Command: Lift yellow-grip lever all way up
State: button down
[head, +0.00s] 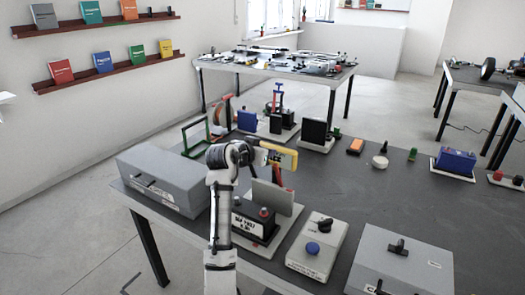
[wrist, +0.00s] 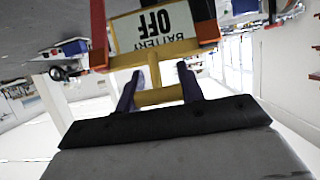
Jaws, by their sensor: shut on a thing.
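The yellow-grip lever (head: 288,158) stands above a black box on a pale base plate (head: 261,253) near the table's front. Red-orange side pieces (wrist: 98,30) flank this plate. My gripper (wrist: 160,85) is shut on the yellow grip; in the head view my arm hides the fingers and part of the lever. A grey upright panel (head: 273,197) stands beside the black box (head: 249,226).
A long grey box (head: 165,182) with a black handle is to the left. A white box with a blue button (head: 312,248) and a grey switch box (head: 402,262) are to the right. Several small devices stand behind; the table's right middle (head: 360,205) is fairly clear.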

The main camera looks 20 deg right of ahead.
jog(key=shift+s+d+f, duration=0.1)
jog(key=shift+f, duration=0.55)
jog(key=c, duration=1.2)
grip_release()
jog(key=shift+o, duration=0.2)
jog(key=b+v, duration=0.4)
jog(key=v, duration=0.9)
jog(key=shift+r, duration=0.4)
